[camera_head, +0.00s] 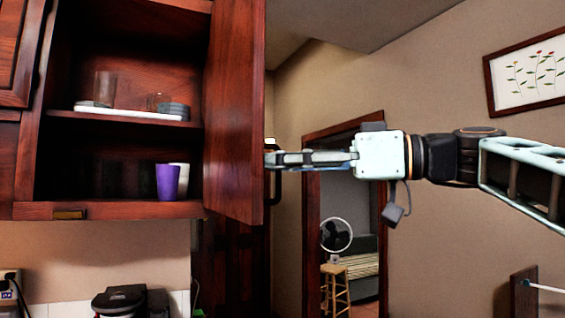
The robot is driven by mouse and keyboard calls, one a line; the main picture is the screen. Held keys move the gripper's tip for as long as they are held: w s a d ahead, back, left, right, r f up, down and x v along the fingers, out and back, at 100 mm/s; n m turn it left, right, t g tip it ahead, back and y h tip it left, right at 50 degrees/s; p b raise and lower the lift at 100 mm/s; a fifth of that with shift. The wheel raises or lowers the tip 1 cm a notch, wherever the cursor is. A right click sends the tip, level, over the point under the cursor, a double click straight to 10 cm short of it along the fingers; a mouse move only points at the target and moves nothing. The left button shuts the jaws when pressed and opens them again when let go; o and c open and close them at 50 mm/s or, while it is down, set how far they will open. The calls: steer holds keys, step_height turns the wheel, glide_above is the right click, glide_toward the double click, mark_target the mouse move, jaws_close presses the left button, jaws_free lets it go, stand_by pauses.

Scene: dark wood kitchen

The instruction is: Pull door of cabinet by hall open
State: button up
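A dark red wood wall cabinet (120,212) fills the upper left of the head view. Its door (232,110) stands swung well open, so the shelves show. A dark handle (277,185) sticks out past the door's free edge, on its outer face. My gripper (272,159) reaches in from the right, level, with its fingertips at the handle beside the door's edge. The fingers are seen side-on, and the door edge and handle partly hide the tips. I cannot tell whether they are closed on the handle.
Inside the cabinet are a purple cup (167,182), a white cup (181,178), and glasses and dishes on the upper shelf. A dark appliance (120,301) stands below. Behind my arm are a doorway with a fan (337,234) and stool, and a framed picture (533,75).

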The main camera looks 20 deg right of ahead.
steer(key=v, duration=1.2)
steer(key=shift+a, duration=0.1)
steer(key=a+f+m+g+h+p, duration=0.1)
steer(key=a+f+m+h, duration=0.25)
steer(key=f, duration=0.45)
steer(key=s+a+f+m+g+h+p, duration=0.15)
steer(key=a+f, duration=0.25)
steer(key=f, duration=0.4)
steer(key=a+f+m+h+p, duration=0.1)
steer(key=a+f+m+h, duration=0.25)
steer(key=f, duration=0.45)
steer(key=s+f+m+g+h, duration=0.1)
steer(key=s+f+h, duration=0.1)
steer(key=f, duration=0.7)
steer(key=s+f+m+g+h+p, duration=0.1)
steer(key=s+f+h, duration=0.2)
steer(key=f, duration=0.6)
steer(key=shift+d+h, duration=0.45)
steer(key=shift+h, duration=0.3)
